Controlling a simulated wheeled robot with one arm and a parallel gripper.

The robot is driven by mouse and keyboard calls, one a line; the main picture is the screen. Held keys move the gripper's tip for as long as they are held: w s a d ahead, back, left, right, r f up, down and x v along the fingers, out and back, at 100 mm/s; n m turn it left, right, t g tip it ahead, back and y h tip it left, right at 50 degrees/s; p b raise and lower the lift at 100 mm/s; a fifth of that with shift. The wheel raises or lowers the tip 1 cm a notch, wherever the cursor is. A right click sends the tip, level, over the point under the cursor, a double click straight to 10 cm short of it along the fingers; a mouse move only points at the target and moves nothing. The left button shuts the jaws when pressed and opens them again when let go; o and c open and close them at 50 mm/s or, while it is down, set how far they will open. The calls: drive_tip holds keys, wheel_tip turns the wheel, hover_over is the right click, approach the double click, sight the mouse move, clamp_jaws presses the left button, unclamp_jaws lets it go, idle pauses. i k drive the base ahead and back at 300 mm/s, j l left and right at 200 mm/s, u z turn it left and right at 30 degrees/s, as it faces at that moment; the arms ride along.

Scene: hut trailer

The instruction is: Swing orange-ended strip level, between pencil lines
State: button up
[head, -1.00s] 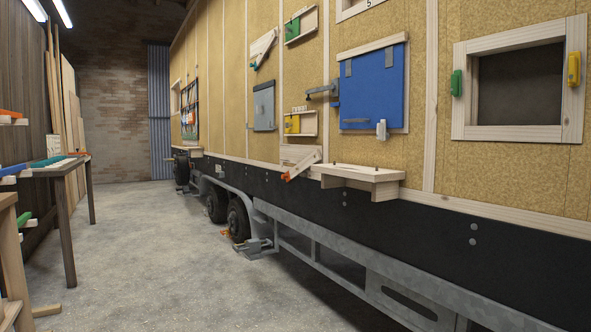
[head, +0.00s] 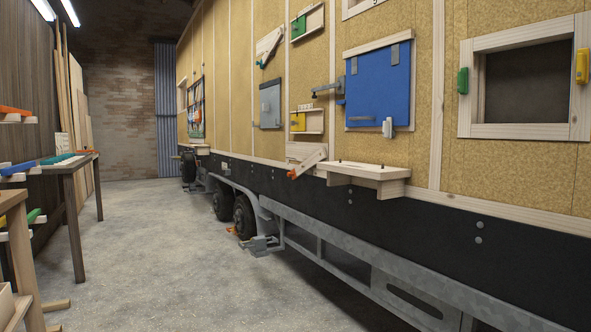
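The orange-ended strip (head: 310,163) is a short pale wooden piece on the trailer's side wall, near the middle of the head view. It is tilted, with its orange end (head: 292,174) low on the left and its other end higher on the right. A pale board (head: 303,151) sits just behind and above it. The pencil lines are too small to make out from here. My gripper is not in view.
A wooden shelf (head: 385,172) juts from the wall just right of the strip. A blue panel (head: 365,90) hangs above it. Wheels and a metal step stick out below. Workbenches (head: 66,168) line the left. The concrete floor (head: 165,250) between is clear.

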sight(320, 155)
drive_tip(key=i+j+u, duration=0.3)
drive_tip(key=i, duration=0.3)
drive_tip(key=i+u, duration=0.3)
drive_tip(key=i, duration=0.3)
